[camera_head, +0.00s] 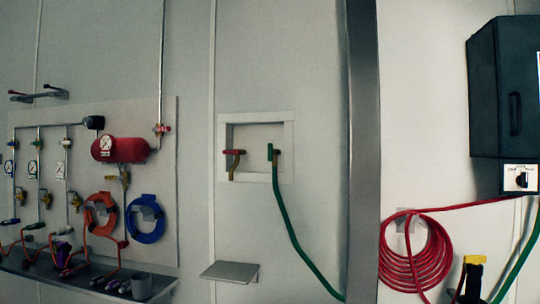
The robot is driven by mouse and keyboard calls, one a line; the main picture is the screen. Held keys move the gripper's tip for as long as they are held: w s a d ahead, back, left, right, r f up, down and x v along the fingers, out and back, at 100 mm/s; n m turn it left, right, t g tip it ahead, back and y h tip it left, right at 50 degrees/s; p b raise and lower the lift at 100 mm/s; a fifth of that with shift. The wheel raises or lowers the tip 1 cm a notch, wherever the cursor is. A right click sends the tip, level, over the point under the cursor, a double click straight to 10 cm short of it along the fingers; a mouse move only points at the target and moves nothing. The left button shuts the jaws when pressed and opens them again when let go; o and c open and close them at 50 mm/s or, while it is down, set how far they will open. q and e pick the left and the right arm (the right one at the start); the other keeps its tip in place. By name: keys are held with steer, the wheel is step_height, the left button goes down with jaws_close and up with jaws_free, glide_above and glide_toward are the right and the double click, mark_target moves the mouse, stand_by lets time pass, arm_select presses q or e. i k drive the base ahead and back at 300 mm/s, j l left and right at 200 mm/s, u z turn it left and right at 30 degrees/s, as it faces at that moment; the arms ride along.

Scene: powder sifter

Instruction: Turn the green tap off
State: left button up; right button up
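The green tap (272,153) is in the right half of a white-framed recess in the wall, near the middle of the head view. Its small green handle looks upright in the picture. A green hose (283,215) hangs from below it and runs down to the right. A red-handled tap (234,153) is to its left in the same recess, its handle lying level, with a brass-coloured spout below. Neither of my grippers shows in the head view.
A grey post (364,150) stands right of the taps. A small grey shelf (230,271) juts out below them. A panel with several gauges, valves and coiled hoses (145,218) is at left. A red hose coil (415,252) and dark cabinet (503,90) are at right.

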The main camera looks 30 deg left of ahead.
mark_target(271, 151)
steer(key=i+j, duration=0.1)
steer(key=j, duration=0.25)
steer(key=i+j, duration=0.1)
steer(key=j, duration=0.25)
steer(key=i+j+u, duration=0.1)
steer(key=j, duration=0.2)
steer(key=i+j, duration=0.15)
steer(key=j, duration=0.2)
